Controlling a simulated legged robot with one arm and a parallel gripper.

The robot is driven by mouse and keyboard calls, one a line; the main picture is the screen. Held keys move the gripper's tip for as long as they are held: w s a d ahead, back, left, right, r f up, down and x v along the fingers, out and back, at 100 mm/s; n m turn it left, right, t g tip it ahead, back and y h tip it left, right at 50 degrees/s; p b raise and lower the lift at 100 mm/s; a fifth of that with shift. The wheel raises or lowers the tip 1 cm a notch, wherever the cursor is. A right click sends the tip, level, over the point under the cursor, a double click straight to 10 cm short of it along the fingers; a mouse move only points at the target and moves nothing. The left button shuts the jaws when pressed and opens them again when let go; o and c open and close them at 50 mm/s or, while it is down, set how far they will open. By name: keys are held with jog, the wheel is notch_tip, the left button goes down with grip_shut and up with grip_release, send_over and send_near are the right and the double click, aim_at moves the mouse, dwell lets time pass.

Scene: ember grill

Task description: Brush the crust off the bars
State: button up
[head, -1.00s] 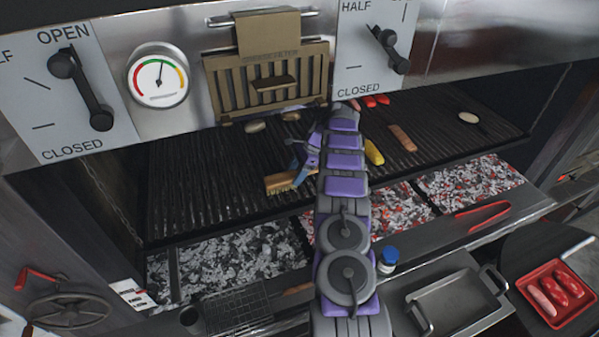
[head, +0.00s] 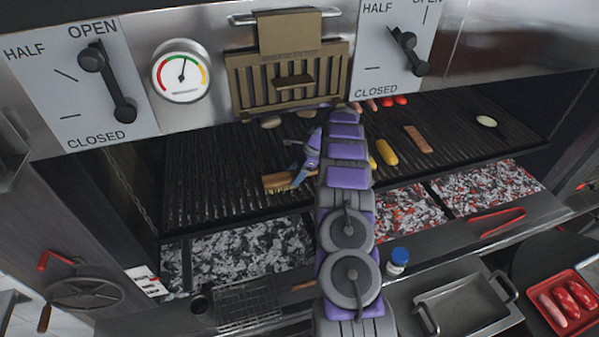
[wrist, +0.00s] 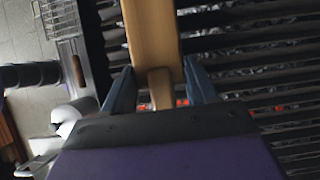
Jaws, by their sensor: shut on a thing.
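A wooden grill brush (head: 278,184) with pale bristles lies against the dark grill bars (head: 215,192) on the left part of the grate. My gripper (head: 304,168) is shut on the brush; its blue fingers sit at the brush's right end. In the wrist view the wooden brush (wrist: 152,40) extends ahead from between the two blue fingers (wrist: 160,88), over the bars. The bristles are hidden in that view. I cannot make out distinct crust on the bars.
Sausages, a yellow corn piece (head: 387,152) and other food lie on the grate's right side. Coal beds (head: 400,212) glow below. A red-handled tool (head: 497,222), a blue-capped bottle (head: 398,262), a metal pan (head: 463,305) and a red tray (head: 568,300) stand in front.

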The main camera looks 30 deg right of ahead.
aim_at(274, 174)
jog(key=shift+w+a+p, duration=0.3)
jog(key=shift+a, duration=0.85)
jog(key=shift+w+a+p, duration=0.3)
jog(key=shift+a, duration=0.85)
jog(key=shift+w+a+p, duration=0.3)
jog(key=shift+a, duration=0.85)
jog(key=shift+w+d+r+p, duration=0.1)
jog(key=shift+w+d+p, duration=0.15)
jog(key=shift+w, duration=0.35)
jog(key=shift+w+d+p, duration=0.1)
jog(key=shift+w+p, duration=0.25)
jog(key=shift+w, duration=0.2)
jog(key=shift+s+d, duration=0.3)
jog(key=shift+d, duration=0.85)
jog(key=shift+s+d, duration=0.35)
jog(key=shift+d, duration=0.85)
jog(key=shift+s+d, duration=0.3)
jog(key=shift+d, duration=0.85)
jog(key=shift+r+p, duration=1.3)
jog(key=shift+r, duration=1.65)
jog(key=shift+r+p, duration=1.25)
jog(key=shift+r, duration=0.3)
